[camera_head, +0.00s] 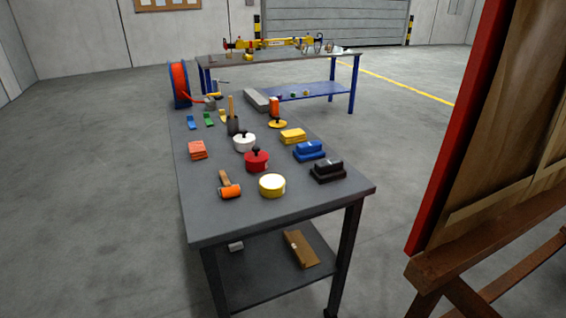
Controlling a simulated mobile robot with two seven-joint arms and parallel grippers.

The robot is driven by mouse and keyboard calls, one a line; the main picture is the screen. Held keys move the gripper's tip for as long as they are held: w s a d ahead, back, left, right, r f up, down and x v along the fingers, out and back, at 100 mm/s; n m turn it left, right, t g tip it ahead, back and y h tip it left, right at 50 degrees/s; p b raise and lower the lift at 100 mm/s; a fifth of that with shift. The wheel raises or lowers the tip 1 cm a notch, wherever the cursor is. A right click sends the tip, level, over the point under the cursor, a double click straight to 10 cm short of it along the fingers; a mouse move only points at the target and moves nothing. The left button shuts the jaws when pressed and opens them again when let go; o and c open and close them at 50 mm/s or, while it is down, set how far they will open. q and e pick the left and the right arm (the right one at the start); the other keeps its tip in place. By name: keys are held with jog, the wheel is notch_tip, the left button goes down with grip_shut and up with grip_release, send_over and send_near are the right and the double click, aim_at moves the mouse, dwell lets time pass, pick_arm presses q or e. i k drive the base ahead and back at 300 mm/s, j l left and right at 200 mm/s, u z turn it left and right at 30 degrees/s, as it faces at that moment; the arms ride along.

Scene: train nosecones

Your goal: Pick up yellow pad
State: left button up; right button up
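A yellow block-shaped pad (293,136) lies on the grey table (300,205), near its right edge, behind the blue block (309,151). It looks like a small stack. A round yellow tin (272,186) with a pale top stands near the front of the same table. A flat yellow disc (278,124) lies just behind the pad, with an orange cylinder (274,106) at it. Neither of my grippers shows in the head view.
A large panel on a wooden stand (475,275) is at right.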

aim_at(296, 136)
jog(key=i+l+z, duration=0.1)
jog(key=i+z, duration=0.65)
jog(key=k+l, duration=0.05)
jog(key=k, duration=0.05)
